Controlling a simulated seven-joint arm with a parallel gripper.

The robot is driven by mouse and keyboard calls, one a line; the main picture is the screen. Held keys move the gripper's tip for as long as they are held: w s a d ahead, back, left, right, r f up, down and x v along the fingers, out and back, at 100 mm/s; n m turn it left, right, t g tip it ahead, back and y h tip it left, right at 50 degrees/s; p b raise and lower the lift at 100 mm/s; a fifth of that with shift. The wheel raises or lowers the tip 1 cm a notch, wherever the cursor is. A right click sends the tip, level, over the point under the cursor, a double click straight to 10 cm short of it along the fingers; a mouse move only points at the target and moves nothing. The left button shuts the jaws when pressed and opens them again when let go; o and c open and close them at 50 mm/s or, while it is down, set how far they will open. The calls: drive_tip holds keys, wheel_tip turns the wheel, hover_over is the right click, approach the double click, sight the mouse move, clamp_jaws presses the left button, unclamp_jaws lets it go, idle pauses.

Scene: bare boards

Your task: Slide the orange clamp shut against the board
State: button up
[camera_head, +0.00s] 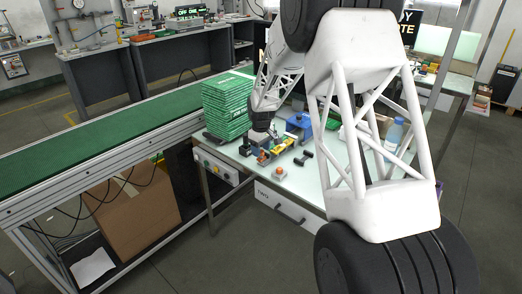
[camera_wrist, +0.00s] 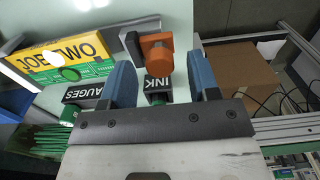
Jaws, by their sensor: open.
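In the wrist view an orange clamp-like piece (camera_wrist: 158,54) lies just beyond and between my fingertips, with a grey bar (camera_wrist: 133,46) close to its left. I cannot make out which surface is the board. My gripper (camera_wrist: 161,76) is open, its two blue fingers apart. A black block marked INK (camera_wrist: 158,93) shows in the gap between them; I cannot tell whether a finger touches it. In the head view my gripper (camera_head: 262,136) is low over the small coloured parts on the pale table (camera_head: 325,178), and the clamp cannot be picked out surely there.
A green conveyor (camera_head: 110,127) runs left.

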drive_tip(key=shift+f, duration=0.35)
clamp_jaws()
drive_tip(key=shift+w+d, duration=1.2)
drive_tip(key=shift+r, duration=0.1)
unclamp_jaws()
drive_tip(key=shift+r, duration=0.1)
wheel_tip(320, 180, up, 8)
drive_tip(key=shift+f, duration=0.25)
